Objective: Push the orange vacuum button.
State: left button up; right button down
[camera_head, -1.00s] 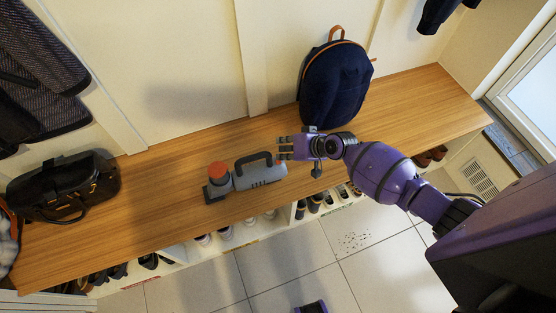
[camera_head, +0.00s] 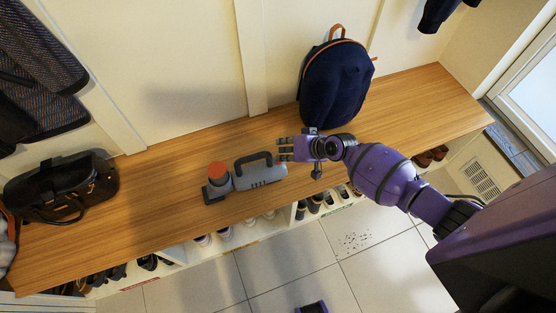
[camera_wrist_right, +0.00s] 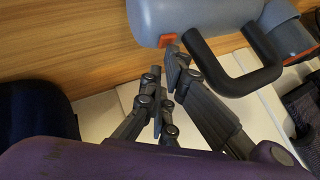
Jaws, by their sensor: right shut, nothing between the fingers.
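A grey handheld vacuum (camera_head: 262,177) with a black handle (camera_head: 254,159) and an orange-red ring section (camera_head: 217,170) lies on the wooden bench. Its dark nozzle end points left. In the right wrist view the vacuum's grey body (camera_wrist_right: 190,18) fills the top, and a small orange button (camera_wrist_right: 167,40) shows at its near end. My right gripper (camera_head: 284,149) is shut and empty, just behind the right end of the vacuum. In the right wrist view its fingers (camera_wrist_right: 165,82) are close below the button; whether they touch it cannot be told.
A navy backpack (camera_head: 336,85) stands on the bench (camera_head: 420,100) against the wall, behind my right gripper. A black bag (camera_head: 62,187) sits at the bench's left end. Shoe cubbies are under the front edge. The bench between bag and vacuum is clear.

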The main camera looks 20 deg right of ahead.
pick_arm(q)
jog(key=shift+s+f, duration=0.15)
pick_arm(e)
jog(key=shift+f, duration=0.15)
pick_arm(q)
jog(key=shift+s, duration=0.2)
jog(key=shift+s+a, duration=0.1)
pick_arm(e)
jog(key=shift+r, duration=0.3)
jog(key=shift+r+p, duration=0.35)
pick_arm(q)
jog(key=shift+w+r, duration=0.3)
jog(key=shift+r, duration=0.2)
jog(key=shift+w, duration=0.15)
